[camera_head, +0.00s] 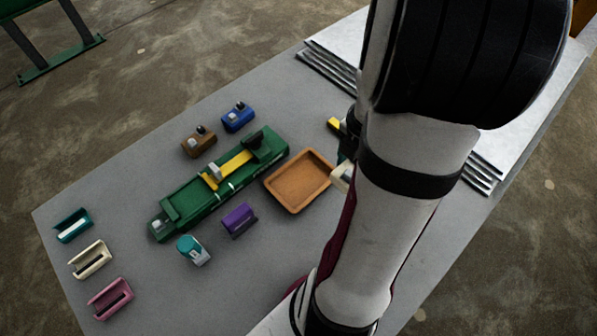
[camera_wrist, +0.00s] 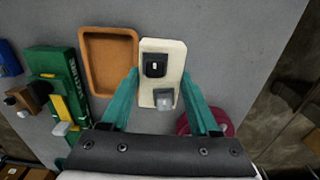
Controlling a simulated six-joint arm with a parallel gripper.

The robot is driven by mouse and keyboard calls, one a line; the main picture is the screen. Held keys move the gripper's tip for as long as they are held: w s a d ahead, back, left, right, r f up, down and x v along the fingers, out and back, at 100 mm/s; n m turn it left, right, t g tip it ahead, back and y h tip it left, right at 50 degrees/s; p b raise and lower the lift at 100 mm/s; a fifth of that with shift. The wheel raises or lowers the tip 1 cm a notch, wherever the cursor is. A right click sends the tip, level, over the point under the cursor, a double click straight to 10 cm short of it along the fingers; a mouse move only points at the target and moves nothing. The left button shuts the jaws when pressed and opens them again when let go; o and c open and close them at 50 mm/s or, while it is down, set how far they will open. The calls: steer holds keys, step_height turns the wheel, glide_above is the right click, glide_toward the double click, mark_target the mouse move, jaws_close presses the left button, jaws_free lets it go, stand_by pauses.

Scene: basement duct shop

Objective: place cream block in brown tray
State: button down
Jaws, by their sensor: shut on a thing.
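The cream block (camera_wrist: 162,48), with a dark fitting and a grey fitting on its face, is between the teal fingers of my gripper (camera_wrist: 161,80) in the wrist view. My gripper is shut on it. The brown tray (camera_wrist: 88,66) is just left of the block there, and it looks empty. In the head view the tray (camera_head: 271,187) lies on the grey table right of the green fixture. A small part of the cream block (camera_head: 340,180) shows beside the tray's right edge; my arm hides the rest. Its height above the table is unclear.
The green fixture (camera_head: 182,206) with a yellow bar stands left of the tray. Purple (camera_head: 238,220), teal-topped (camera_head: 194,249), brown (camera_head: 198,141) and blue (camera_head: 238,116) blocks surround it. Teal (camera_head: 73,226), cream (camera_head: 90,260) and pink (camera_head: 110,298) holders line the left. Metal sheets (camera_head: 328,68) lie at the back.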

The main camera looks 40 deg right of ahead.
glide_above(302, 181)
steer(key=f, duration=0.6)
steer(key=shift+s+f, duration=0.2)
steer(key=shift+s, duration=0.1)
steer(key=shift+w+f, duration=0.15)
steer(key=shift+f, duration=0.95)
steer(key=shift+w+f, duration=0.1)
steer(key=shift+f, duration=0.95)
steer(key=shift+c, duration=2.1)
jaws_free()
steer(key=shift+f, duration=0.15)
step_height(302, 181, up, 12)
steer(key=s+a+r+m, duration=0.3)
steer(key=s+a+m, duration=0.1)
steer(key=a+m, duration=0.3)
steer(key=s+a+r+m+y, duration=0.1)
steer(key=s+a+r+m, duration=0.1)
steer(key=s+a+m, duration=0.2)
steer(key=s+a+r+m, duration=0.3)
steer(key=s+a+m, duration=0.1)
steer(key=a+m, duration=0.7)
steer(key=shift+s+r+m+y, duration=0.35)
steer(key=shift+m+y, duration=0.05)
steer(key=shift+m, duration=0.4)
